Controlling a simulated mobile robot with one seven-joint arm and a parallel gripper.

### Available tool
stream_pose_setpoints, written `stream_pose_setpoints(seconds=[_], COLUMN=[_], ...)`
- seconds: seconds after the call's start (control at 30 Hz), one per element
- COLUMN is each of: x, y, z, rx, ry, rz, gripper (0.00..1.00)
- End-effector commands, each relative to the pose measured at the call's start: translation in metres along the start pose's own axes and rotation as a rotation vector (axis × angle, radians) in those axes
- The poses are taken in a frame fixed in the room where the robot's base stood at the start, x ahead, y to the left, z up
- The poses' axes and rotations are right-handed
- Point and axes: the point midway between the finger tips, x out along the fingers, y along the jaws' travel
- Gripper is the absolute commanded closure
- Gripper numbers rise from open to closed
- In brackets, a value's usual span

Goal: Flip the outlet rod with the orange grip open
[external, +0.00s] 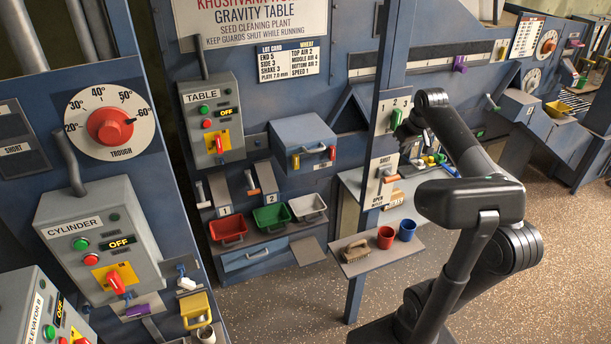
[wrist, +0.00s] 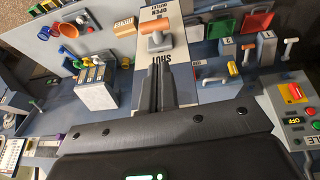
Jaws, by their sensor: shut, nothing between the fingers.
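An outlet rod with an orange grip (external: 252,191) hangs on the blue panel by label 2, above the green bin; it also shows in the wrist view (wrist: 248,47). A similar rod with a white grip (external: 202,195) is by label 1.
Red (external: 228,229), green (external: 271,216) and white (external: 307,207) bins sit below the outlets. A grey box (external: 302,141) projects above the outlets. The speckled floor (external: 290,305) in front is clear.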

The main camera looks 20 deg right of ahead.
Motion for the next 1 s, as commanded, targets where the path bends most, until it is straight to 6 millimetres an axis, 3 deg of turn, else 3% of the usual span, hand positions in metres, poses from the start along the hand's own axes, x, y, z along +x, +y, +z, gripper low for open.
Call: stream_pose_setpoints(seconds=[0.37,0.8,1.0], x=[0.011,0.100,0.128], y=[0.000,-0.001,0.003], z=[0.000,0.001,0.005], rx=[0.000,-0.001,0.000], ry=[-0.002,-0.005,-0.002], rz=[-0.001,-0.001,-0.001], gripper=[1.00,1.00,1.00])
